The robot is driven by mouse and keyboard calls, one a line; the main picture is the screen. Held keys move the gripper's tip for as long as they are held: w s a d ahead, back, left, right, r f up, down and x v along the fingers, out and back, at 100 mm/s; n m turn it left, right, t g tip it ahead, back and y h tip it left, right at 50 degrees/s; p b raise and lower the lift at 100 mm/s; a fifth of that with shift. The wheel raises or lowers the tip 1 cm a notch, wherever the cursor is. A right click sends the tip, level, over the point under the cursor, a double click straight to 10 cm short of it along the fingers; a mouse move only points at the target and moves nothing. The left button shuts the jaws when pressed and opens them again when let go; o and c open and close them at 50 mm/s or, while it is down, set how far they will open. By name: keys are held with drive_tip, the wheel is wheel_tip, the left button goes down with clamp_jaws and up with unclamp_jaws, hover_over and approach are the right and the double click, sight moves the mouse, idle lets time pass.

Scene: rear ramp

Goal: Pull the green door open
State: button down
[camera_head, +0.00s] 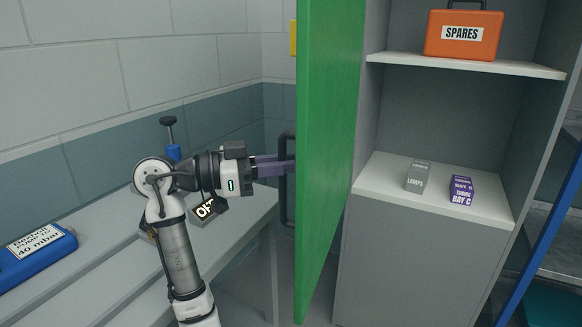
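The green door (328,150) stands swung open, seen nearly edge-on, in front of the left side of the grey cabinet. Its dark bar handle (285,200) is on the left face. My gripper (288,168) reaches from the left to the handle, with its purple-grey fingers at the upper part of the bar. The fingertips are partly hidden at the handle and door, so I cannot tell whether they are closed on it.
The cabinet's shelf (465,66) holds an orange SPARES case (462,36). A grey LAMPS box (418,176) and a purple box (461,191) stand on the lower surface (380,176). A grey bench (110,285) with a blue case (35,258) lies left. A blue post (545,235) stands right.

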drive_tip(key=shift+w+a+r, duration=0.1)
drive_tip(key=shift+w+a, duration=0.55)
drive_tip(key=shift+a, duration=0.3)
drive_tip(key=c, duration=1.5)
unclamp_jaws()
drive_tip(key=shift+d, duration=0.1)
